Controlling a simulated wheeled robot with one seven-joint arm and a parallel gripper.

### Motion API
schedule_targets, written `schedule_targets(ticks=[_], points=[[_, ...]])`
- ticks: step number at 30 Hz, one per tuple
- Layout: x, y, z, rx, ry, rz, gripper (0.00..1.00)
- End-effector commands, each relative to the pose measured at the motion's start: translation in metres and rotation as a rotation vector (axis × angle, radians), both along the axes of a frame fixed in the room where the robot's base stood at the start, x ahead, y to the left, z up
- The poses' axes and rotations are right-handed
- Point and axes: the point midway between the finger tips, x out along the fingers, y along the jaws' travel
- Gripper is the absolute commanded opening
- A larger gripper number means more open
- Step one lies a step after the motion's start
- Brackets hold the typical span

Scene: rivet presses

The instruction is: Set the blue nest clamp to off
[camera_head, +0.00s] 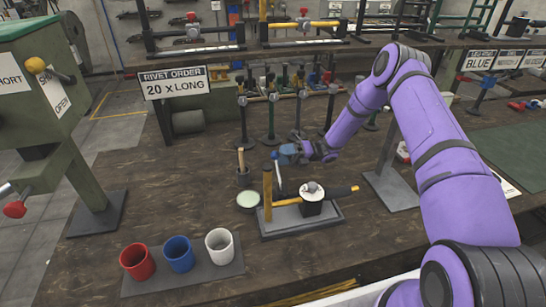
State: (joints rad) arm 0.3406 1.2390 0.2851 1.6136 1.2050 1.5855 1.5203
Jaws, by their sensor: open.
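My gripper (284,154) is at the end of the purple arm, above the back left of a small grey fixture (300,219) on the wooden bench. A thin pale upright rod (278,175) with a bluish top stands at the gripper's fingertips; I cannot tell whether they touch it. The gripper is open and small in view. I cannot tell for certain which part is the blue nest clamp or its setting.
Red (137,262), blue (179,254) and white (220,246) cups stand on a dark mat at the front left. A green press (45,100) stands at the left. A "20 x LONG" sign (174,83) and several upright tools stand behind. The bench's front middle is clear.

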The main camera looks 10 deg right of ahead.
Motion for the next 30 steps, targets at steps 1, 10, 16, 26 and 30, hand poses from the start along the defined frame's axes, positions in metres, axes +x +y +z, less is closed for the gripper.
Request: schedule_targets(ticks=[1, 10, 16, 26, 30], points=[[0.001, -0.011, -0.002, -0.001, -0.002, -0.003, 0.59], [0.006, -0.052, -0.009, -0.001, 0.0, -0.001, 0.59], [0.007, -0.061, -0.01, -0.001, 0.0, 0.0, 0.59], [0.007, -0.06, -0.01, -0.001, 0.0, 0.0, 0.59], [0.006, -0.06, -0.007, -0.008, -0.011, 0.006, 0.59]])
